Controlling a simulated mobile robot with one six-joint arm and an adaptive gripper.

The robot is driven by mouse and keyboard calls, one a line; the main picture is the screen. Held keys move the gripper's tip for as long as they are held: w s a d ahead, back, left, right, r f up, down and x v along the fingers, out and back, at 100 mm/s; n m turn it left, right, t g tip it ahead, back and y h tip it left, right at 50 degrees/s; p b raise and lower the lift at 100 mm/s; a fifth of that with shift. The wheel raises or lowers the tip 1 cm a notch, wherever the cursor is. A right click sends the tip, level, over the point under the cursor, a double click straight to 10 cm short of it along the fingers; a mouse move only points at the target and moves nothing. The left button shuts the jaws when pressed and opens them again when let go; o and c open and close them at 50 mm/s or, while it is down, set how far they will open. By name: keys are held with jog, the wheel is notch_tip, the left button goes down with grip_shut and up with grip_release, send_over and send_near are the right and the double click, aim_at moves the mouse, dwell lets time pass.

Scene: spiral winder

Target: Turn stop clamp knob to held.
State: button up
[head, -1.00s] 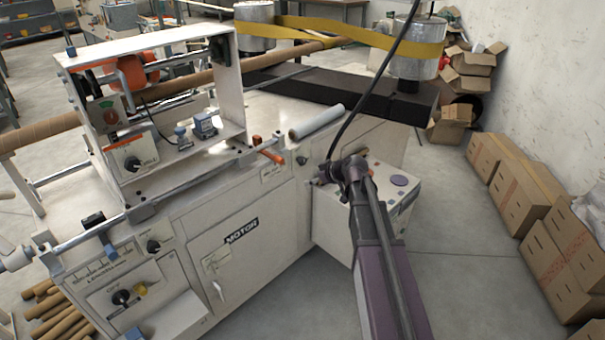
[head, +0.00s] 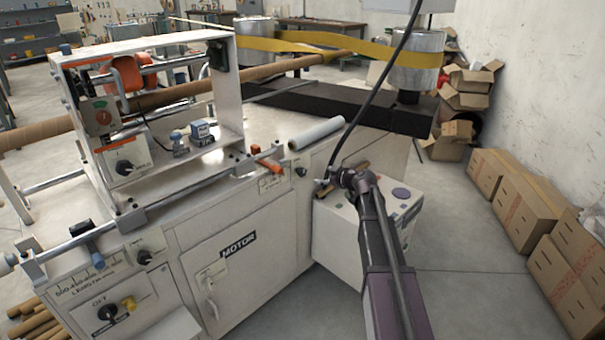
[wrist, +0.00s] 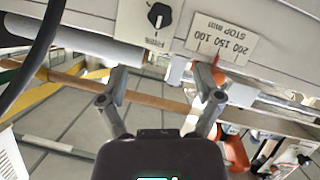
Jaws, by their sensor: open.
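A black knob (head: 301,171) sits on the white front panel of the winder, right of the STOP mm scale plate (head: 272,182). In the wrist view the same knob (wrist: 158,15) shows at the top, upside down, its pointer on a pale label too small to read. The scale plate (wrist: 222,38) is beside it. My gripper (wrist: 166,82) is open and empty, with its fingers apart below the knob in the picture and not touching it. In the head view my gripper (head: 326,186) is small and partly hidden, just right of the panel.
An orange lever (head: 267,163) sticks out near the scale, and a white roll (head: 316,133) lies on the machine top above the knob. A black cable (head: 372,95) hangs past my wrist. Cardboard boxes (head: 540,200) line the right wall; the floor between is clear.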

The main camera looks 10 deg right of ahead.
aim_at(303, 172)
jog(key=b+x, duration=0.5)
jog(key=x, duration=0.8)
jog(key=shift+w+a+f, duration=0.1)
jog(key=shift+w+a, duration=0.05)
jog(key=shift+w, duration=0.15)
